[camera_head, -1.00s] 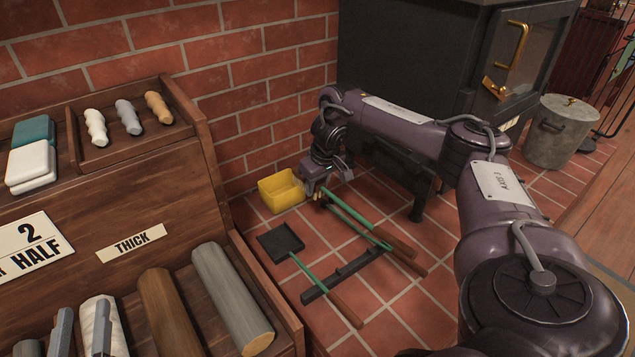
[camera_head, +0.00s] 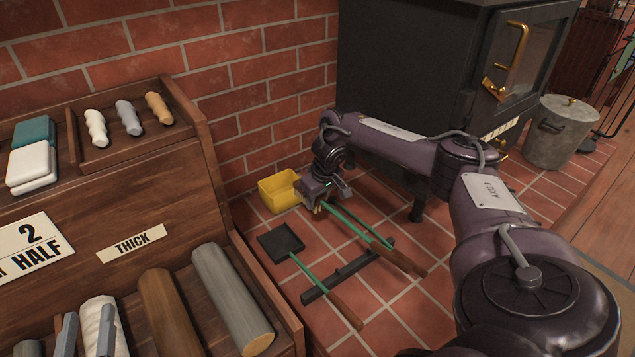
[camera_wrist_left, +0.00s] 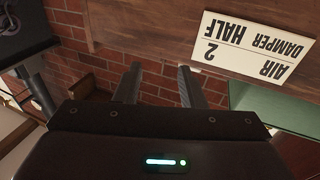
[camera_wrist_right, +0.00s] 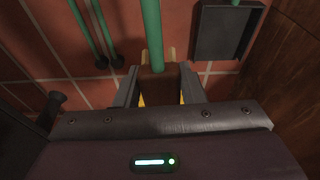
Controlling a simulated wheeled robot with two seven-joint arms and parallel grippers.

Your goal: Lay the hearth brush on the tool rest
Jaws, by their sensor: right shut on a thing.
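My right gripper (camera_head: 322,201) is shut on the head end of the hearth brush, low above the tiles. In the right wrist view the brush's brown block (camera_wrist_right: 158,84) sits between the fingers, with its green shaft (camera_wrist_right: 152,30) running away from me. In the head view its shaft (camera_head: 348,229) slopes right over the dark tool rest (camera_head: 345,271), a bar on the floor. I cannot tell whether brush and rest touch. My left gripper (camera_wrist_left: 158,85) is open and empty before the wooden shelf; its grey fingers show at the lower left in the head view (camera_head: 84,330).
A black shovel (camera_head: 282,241) lies with its green shaft across the rest. Other green shafts (camera_wrist_right: 95,30) lie beside the brush. A yellow bin (camera_head: 279,191) is by the brick wall. The black stove (camera_head: 410,70) is behind my right arm; the log shelf (camera_head: 265,290) is left.

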